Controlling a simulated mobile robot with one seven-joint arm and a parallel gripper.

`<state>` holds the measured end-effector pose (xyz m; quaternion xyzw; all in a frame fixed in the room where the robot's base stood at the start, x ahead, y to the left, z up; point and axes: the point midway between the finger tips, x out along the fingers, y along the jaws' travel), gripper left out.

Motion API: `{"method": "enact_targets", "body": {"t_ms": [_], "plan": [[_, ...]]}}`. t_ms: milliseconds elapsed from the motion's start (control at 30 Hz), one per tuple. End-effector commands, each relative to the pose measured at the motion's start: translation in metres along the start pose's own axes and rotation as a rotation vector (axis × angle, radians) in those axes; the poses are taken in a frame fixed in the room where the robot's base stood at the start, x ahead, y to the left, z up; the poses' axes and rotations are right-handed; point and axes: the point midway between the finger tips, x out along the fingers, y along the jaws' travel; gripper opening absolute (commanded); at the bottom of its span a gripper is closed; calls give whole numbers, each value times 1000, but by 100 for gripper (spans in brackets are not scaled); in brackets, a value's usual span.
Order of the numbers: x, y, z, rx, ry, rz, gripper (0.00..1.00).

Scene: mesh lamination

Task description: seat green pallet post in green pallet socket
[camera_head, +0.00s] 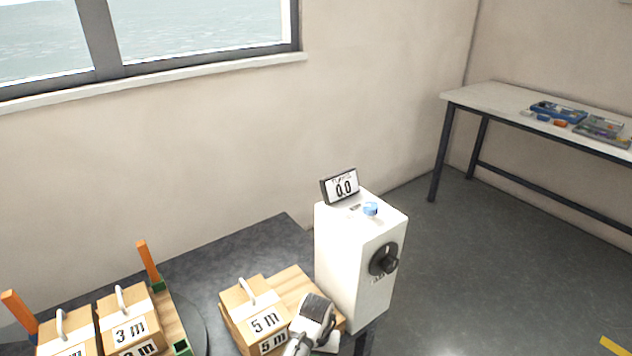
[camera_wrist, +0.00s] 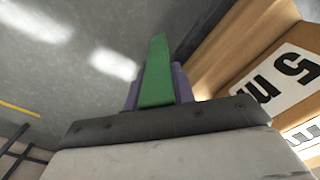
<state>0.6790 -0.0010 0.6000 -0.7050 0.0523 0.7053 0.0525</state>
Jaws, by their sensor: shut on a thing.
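My gripper (camera_wrist: 158,92) is shut on a green post (camera_wrist: 156,68), which sticks out between its purple fingers in the wrist view. In the head view, my gripper (camera_head: 314,318) is beside the right-hand boxes, and its fingers and the post cannot be made out. A green square socket (camera_head: 182,348) stands at the near right corner of the left pallet, at the bottom edge, and looks empty. My gripper is well to the right of this socket. Another green socket (camera_head: 158,286) at the far corner has an orange post (camera_head: 148,260) standing in it.
Boxes marked 3 m (camera_head: 130,330) with white handles sit on the left pallet, with another orange post (camera_head: 18,310) at left. Boxes marked 5 m (camera_head: 262,318) stand between the socket and my gripper. A white machine (camera_head: 350,260) with a 0.0 display rises behind.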

Motion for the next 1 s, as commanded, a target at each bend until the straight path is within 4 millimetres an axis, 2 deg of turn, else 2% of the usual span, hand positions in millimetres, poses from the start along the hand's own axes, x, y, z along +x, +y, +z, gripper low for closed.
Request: {"method": "enact_targets", "body": {"t_ms": [100,267,333,600,1000], "plan": [[30,2,7,-75,-4,5,0],[64,3,14,-161,-4,4,0],[55,5,6,-147,13,4,0],[47,9,-5,-142,37,11,0],[58,3,10,-147,5,2,0]]}}
